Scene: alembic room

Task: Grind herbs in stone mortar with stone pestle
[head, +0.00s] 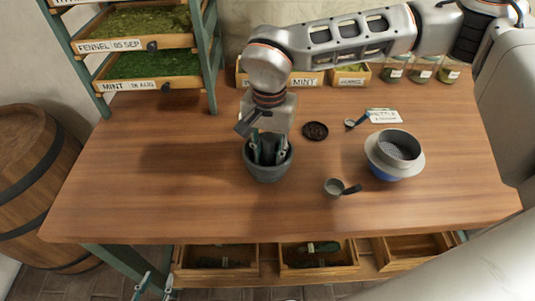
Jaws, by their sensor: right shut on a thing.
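The dark stone mortar (268,172) stands upright on the wooden table, left of its middle. My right gripper (268,155) points down into the mortar's mouth, with its fingertips inside the rim. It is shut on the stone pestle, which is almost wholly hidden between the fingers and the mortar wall. Any herbs inside the mortar are hidden too. My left gripper (154,288) shows only its fingertips at the bottom left, below the table's front edge. They are apart, with nothing seen between them.
Right of the mortar are a small dark dish (315,131), a scoop (334,187), a small spoon (350,123), a label card (384,116) and a sieve on a blue bowl (396,153). Herb boxes (350,77) and jars (421,70) line the back. The table's left side is clear.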

